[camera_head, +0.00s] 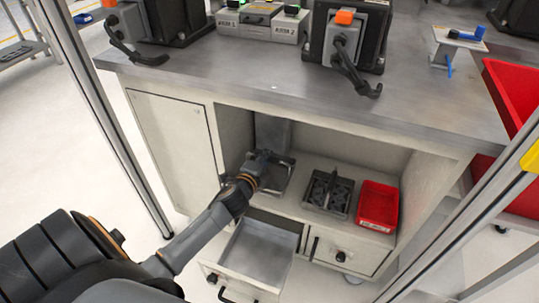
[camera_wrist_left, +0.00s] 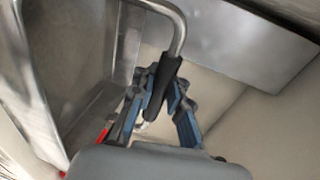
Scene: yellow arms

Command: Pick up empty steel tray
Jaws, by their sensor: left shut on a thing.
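The empty steel tray (camera_head: 280,183) is in the left bay of the open cabinet shelf, partly hidden by my left arm. In the left wrist view its grey metal wall and rim (camera_wrist_left: 75,50) fill the left side, with a bent metal handle that has a dark grip (camera_wrist_left: 163,90). My left gripper (camera_head: 264,160) reaches into the bay. Its blue fingers (camera_wrist_left: 160,88) are closed around the dark grip. I cannot tell whether the tray touches the shelf. My right gripper is not in view.
A dark slotted holder (camera_head: 328,192) and a red bin (camera_head: 378,205) stand right of the tray. An open drawer (camera_head: 262,252) juts out below my arm. The steel worktop (camera_head: 240,82) overhangs the bay. A grey upright plate (camera_head: 272,132) stands behind the tray.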

